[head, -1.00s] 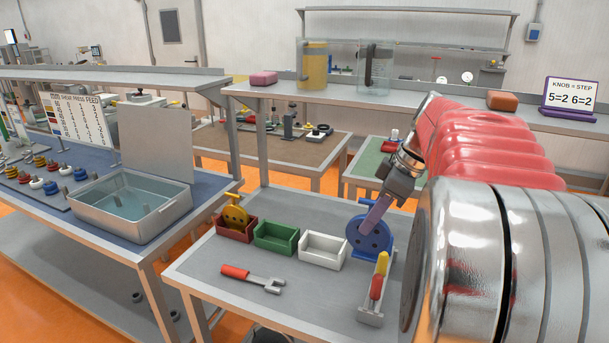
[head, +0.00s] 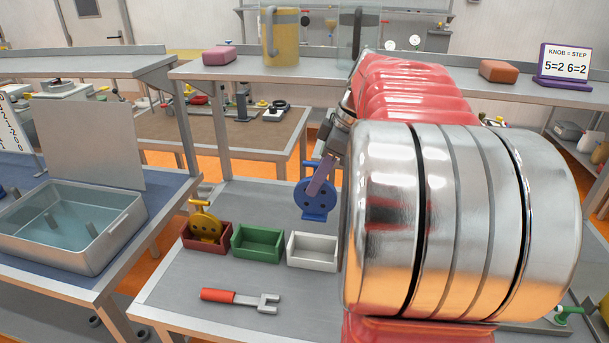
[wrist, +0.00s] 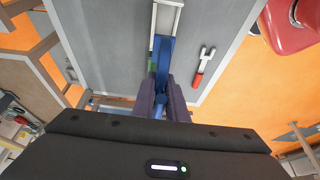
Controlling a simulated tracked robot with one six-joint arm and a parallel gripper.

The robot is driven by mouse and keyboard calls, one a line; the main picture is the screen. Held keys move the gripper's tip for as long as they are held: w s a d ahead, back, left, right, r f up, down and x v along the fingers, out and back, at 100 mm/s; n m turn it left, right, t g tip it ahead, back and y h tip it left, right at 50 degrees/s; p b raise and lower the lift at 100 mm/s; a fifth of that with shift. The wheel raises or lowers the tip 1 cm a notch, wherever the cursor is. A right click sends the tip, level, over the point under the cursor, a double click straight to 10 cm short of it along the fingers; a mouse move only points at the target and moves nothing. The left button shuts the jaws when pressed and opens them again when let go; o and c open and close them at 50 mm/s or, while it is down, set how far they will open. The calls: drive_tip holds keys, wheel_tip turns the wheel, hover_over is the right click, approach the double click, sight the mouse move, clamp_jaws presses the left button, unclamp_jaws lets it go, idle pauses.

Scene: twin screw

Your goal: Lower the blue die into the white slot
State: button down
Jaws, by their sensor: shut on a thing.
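The blue die (head: 314,201), a thick disc with holes and a flat foot, is held upright in my gripper (head: 320,180). It hangs above and behind the white slot (head: 312,262), an open white box on the grey table, and looks clear of it. In the wrist view the purple fingers of my gripper (wrist: 162,92) close on the blue die (wrist: 163,58). There its far end overlaps the near part of the white slot (wrist: 153,24). My arm hides the area right of the slot in the head view.
A green box (head: 257,253) stands left of the white slot. Left of that, a red box (head: 200,242) holds a yellow die (head: 204,224). A red-handled wrench (head: 238,298) lies in front. A tub of liquid (head: 68,250) stands on the left table.

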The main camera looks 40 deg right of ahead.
sight(311, 212)
drive_tip(key=shift+w+a, duration=0.1)
drive_tip(key=shift+w, duration=0.05)
drive_tip(key=shift+f, duration=0.1)
drive_tip(key=shift+f, duration=3.1)
drive_tip(key=shift+f, duration=0.25)
wheel_tip(311, 212, down, 6)
drive_tip(key=shift+f, duration=0.25)
idle(0.6)
drive_tip(key=shift+f, duration=0.65)
idle(1.2)
drive_tip(key=c, duration=1.7)
unclamp_jaws()
drive_tip(key=shift+f, duration=0.1)
